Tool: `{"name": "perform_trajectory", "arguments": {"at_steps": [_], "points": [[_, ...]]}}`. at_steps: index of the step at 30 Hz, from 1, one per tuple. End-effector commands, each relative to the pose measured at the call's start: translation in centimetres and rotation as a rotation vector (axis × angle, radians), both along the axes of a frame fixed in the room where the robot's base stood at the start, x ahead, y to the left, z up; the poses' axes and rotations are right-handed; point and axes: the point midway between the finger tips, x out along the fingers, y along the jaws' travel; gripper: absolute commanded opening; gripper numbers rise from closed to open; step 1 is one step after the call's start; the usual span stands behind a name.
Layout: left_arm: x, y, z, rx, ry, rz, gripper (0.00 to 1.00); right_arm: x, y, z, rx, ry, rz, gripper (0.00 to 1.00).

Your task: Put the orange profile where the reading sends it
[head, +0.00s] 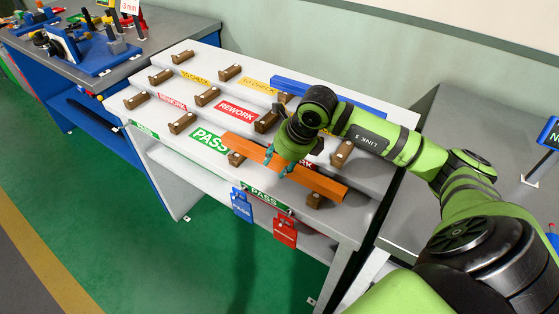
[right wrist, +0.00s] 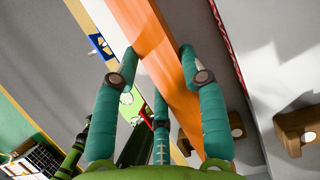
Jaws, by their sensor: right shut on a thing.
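The orange profile (head: 318,182) is a long bar over the lowest, front tier of a stepped grey rack (head: 160,142), at the PASS label (head: 209,140). My right gripper (head: 277,164) is shut on it near its middle. In the right wrist view the profile (right wrist: 161,60) runs between the teal fingers (right wrist: 158,53). Brown support blocks show by its left end (head: 236,159) and right end (head: 314,201); I cannot tell whether it rests on them. A display (head: 129,6) at the top left is cut off; only "mm" reads clearly. My left gripper is not in view.
A blue profile (head: 335,97) lies on the top tier, which has yellow labels. The middle tier has red REWORK labels (head: 237,111). Blue (head: 241,205) and red (head: 285,230) tags hang at the front. A blue fixture (head: 92,52) stands on the left bench.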

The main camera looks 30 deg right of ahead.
Motion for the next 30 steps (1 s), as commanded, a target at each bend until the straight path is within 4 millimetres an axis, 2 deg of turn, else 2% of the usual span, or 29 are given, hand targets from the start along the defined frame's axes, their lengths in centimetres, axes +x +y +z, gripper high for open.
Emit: {"name": "perform_trajectory", "arguments": {"at_steps": [1,3,13,17,30], "points": [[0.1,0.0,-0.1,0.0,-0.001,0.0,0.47,0.1,0.0,0.0,0.0,-0.003,0.0,0.46],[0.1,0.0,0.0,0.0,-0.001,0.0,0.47,0.1,0.0,0.1,0.0,-0.003,0.0,0.7],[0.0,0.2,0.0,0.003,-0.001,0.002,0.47,-0.1,0.0,0.0,-0.001,0.002,0.0,0.7],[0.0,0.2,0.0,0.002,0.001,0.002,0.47,-0.3,-0.2,0.8,-0.002,-0.001,-0.001,0.7],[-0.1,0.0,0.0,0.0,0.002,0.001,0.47,-3.4,-1.4,8.8,-0.003,-0.005,-0.001,0.7]]}}
